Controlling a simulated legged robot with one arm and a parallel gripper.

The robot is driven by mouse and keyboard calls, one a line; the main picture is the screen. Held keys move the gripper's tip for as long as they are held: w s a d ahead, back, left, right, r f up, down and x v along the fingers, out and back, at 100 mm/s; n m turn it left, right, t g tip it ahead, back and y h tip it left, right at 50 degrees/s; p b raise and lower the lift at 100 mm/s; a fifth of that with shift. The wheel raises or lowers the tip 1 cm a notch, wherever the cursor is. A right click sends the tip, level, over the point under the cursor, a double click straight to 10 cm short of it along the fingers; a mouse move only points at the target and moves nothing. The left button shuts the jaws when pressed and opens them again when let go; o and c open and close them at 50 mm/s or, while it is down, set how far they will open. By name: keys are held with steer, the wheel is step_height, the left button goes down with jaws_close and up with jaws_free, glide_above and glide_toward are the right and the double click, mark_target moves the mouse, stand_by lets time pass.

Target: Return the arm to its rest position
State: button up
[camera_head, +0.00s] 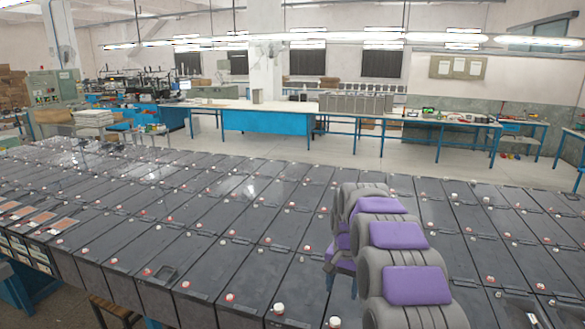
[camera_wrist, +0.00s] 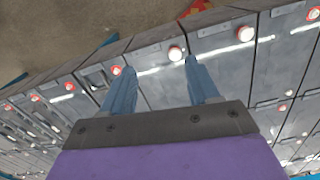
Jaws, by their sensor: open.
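My arm, grey with purple panels, reaches over the rows of dark grey batteries (camera_head: 205,240) in the head view. It is bent, and its end shows low between the arm links. In the wrist view, my gripper (camera_wrist: 157,65) has its two blue fingers apart with nothing between them. The fingers are above the front row of batteries (camera_wrist: 222,62), which have white and red terminal caps. A white cap (camera_wrist: 175,53) shows just beyond the gap between the fingertips. I cannot tell how far the fingers are above the tops.
Blue-framed workbenches (camera_head: 262,119) stand across the aisle behind the batteries. A row of grey boxes (camera_head: 355,103) is on one bench. Several open batteries (camera_head: 40,218) show orange-brown tops at the left. Bare floor (camera_wrist: 60,30) lies beyond the front edge of the row.

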steer(key=s+r+n+b, duration=0.3)
steer(key=s, duration=1.9)
steer(key=s+f+n+b, duration=0.1)
steer(key=s+f, duration=0.2)
steer(key=s, duration=0.8)
steer(key=s+f+n+g+b, duration=0.1)
steer(key=s+f, duration=0.3)
steer(key=s, duration=0.8)
steer(key=shift+d+b, duration=0.3)
steer(key=shift+b, duration=0.35)
